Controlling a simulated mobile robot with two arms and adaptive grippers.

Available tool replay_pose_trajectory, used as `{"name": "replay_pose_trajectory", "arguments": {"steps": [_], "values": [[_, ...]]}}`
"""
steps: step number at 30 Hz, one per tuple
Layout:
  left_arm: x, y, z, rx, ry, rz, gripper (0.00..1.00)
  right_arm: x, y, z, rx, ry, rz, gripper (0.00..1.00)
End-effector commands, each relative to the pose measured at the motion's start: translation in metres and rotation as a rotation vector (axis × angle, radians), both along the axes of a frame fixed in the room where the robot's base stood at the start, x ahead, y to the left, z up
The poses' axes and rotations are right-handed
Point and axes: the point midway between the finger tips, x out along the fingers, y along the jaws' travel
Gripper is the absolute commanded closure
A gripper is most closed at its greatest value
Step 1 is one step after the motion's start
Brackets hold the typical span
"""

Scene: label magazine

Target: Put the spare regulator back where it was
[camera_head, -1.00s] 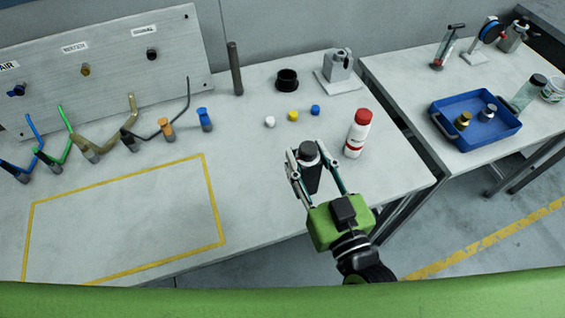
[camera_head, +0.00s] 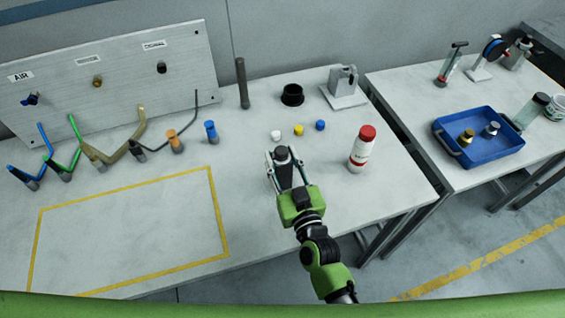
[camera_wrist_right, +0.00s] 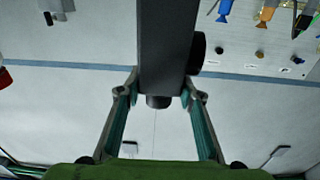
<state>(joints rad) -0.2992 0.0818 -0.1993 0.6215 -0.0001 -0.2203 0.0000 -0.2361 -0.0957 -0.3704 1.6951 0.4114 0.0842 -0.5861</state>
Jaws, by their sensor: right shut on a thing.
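My right gripper (camera_head: 285,156) is over the front middle of the bench and is shut on a dark grey part with a black top (camera_head: 284,174). The part is upright between the fingers. In the right wrist view the part (camera_wrist_right: 165,45) is a long dark body between the two fingers (camera_wrist_right: 162,97), with a dark round piece at its side. It may be the spare regulator, but no marking shows this. I cannot tell whether its foot touches the bench. A blue tray (camera_head: 477,158) on the right table holds a gold-topped and a silver-topped piece. My left gripper is out of view.
A red-capped white bottle (camera_head: 362,152) stands right of my right gripper. White, yellow and blue caps (camera_head: 299,130) lie just behind it. A black ring-shaped cup (camera_head: 292,95), a grey stand (camera_head: 343,88) and a dark post (camera_head: 242,83) stand farther back. The yellow-outlined area (camera_head: 130,235) is empty.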

Motion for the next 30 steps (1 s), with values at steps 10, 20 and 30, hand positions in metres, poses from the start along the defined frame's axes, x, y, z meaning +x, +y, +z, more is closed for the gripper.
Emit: {"name": "replay_pose_trajectory", "arguments": {"steps": [10, 20, 30], "values": [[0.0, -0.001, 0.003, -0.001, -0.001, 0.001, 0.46, 0.0, -0.001, -0.019, 0.0, -0.002, -0.001, 1.0], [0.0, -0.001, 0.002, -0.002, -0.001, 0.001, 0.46, -0.001, -0.001, -0.024, -0.002, 0.003, 0.0, 0.49], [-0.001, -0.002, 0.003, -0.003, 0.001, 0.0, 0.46, -0.001, -0.001, -0.021, -0.002, 0.003, 0.0, 0.49]]}}
